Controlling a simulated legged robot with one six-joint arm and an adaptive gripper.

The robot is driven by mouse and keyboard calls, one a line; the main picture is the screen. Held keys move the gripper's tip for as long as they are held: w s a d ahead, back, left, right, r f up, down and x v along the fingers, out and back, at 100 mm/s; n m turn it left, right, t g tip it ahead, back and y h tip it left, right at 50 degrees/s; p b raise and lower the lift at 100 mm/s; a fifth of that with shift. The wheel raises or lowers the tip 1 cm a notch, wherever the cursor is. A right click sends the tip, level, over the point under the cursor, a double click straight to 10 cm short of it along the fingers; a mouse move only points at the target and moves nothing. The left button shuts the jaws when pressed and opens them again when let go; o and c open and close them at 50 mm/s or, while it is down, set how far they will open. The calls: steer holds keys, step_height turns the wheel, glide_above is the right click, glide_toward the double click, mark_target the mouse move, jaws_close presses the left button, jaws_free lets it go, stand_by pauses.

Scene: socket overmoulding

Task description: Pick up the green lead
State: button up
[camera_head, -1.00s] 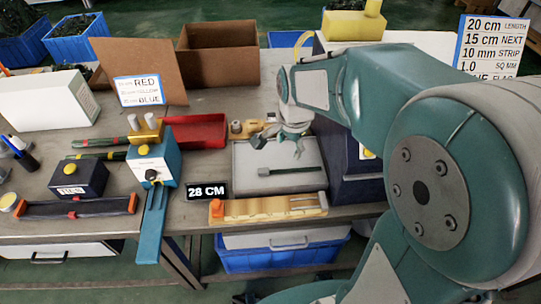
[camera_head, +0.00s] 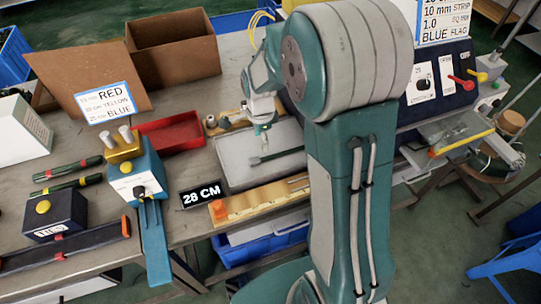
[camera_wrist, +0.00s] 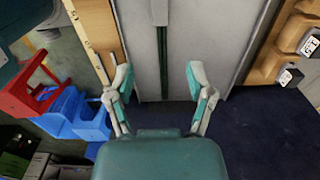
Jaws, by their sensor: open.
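The green lead (camera_head: 280,155) is a thin dark green strip with a grey block at its left end. It lies on a light grey board (camera_head: 236,165) on the workbench, and my arm hides its right part in the head view. In the wrist view the lead (camera_wrist: 162,48) runs down the picture between my fingers. My gripper (camera_wrist: 159,76) is open and empty, with one finger to each side of the lead's line. In the head view my gripper (camera_head: 262,130) is over the board, just behind the lead; its exact height cannot be told.
A wooden strip fixture (camera_head: 245,205) and a "28 CM" display (camera_head: 200,194) stand in front of the board. A red tray (camera_head: 170,134) and a blue device (camera_head: 138,180) are to the left. A dark panel (camera_head: 440,85) is at the right.

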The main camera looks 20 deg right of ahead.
mark_target(257, 159)
step_height(257, 159, down, 3)
steer(key=shift+d+r, duration=0.1)
steer(key=shift+d, duration=0.05)
steer(key=f, duration=0.1)
steer(key=a+f, duration=0.1)
steer(key=f, duration=0.1)
steer(key=a+f, duration=0.1)
steer(key=f, duration=0.1)
steer(key=shift+w, duration=0.1)
steer(key=shift+d+f, duration=0.25)
steer(key=shift+f, duration=0.2)
steer(key=shift+d, duration=0.1)
steer(key=c, duration=0.5)
jaws_close()
steer(key=shift+a, duration=0.2)
